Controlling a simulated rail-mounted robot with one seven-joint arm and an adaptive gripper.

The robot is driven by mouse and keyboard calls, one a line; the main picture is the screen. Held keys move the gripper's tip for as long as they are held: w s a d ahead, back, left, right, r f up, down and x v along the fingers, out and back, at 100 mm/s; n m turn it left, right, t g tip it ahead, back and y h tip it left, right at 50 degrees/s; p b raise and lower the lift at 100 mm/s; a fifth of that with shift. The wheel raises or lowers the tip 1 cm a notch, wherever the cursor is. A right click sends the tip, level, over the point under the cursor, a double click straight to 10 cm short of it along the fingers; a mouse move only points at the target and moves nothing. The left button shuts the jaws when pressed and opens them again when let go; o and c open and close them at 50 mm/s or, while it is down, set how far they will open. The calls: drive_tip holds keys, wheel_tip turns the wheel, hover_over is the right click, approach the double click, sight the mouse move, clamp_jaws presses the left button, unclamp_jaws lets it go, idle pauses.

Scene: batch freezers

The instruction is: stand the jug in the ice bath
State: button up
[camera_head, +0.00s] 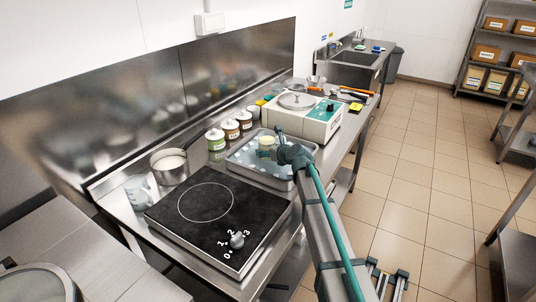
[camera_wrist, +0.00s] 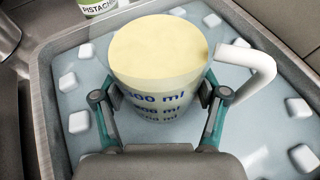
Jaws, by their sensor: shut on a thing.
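The jug (camera_wrist: 160,55) is a measuring jug with blue ml marks, a white handle at its right and pale yellow mix nearly to the brim. My gripper (camera_wrist: 162,101) is shut on the jug's sides, one finger on each side. The ice bath (camera_wrist: 40,112) is a grey metal tray of bluish water with several white ice cubes around the jug. In the head view the jug (camera_head: 266,142) looks upright over the inside of the ice bath (camera_head: 247,176), with my gripper (camera_head: 281,152) beside it. The jug's base is hidden, so I cannot tell whether it touches the tray floor.
A black hob (camera_head: 190,215) is in front of the bath, and a pot (camera_head: 170,168) and a clear jug (camera_head: 137,191) stand left. Labelled tubs (camera_head: 231,128) line the back. A batch freezer (camera_head: 303,118) stands just beyond the bath. The floor aisle at right is clear.

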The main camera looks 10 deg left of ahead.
drive_tip(key=shift+f, duration=0.95)
drive_tip(key=shift+f, duration=0.1)
drive_tip(key=o, duration=1.5)
drive_tip(key=shift+d, duration=0.1)
drive_tip(key=b+v, duration=0.1)
drive_tip(key=v, duration=0.9)
drive_tip(key=shift+s+d, duration=0.15)
drive_tip(key=shift+s, duration=0.2)
drive_tip(key=shift+s+d+r, duration=0.35)
drive_tip(key=shift+s+r, duration=0.05)
drive_tip(key=shift+s, duration=0.05)
drive_tip(key=shift+w+d, duration=0.1)
drive_tip(key=shift+d, duration=0.05)
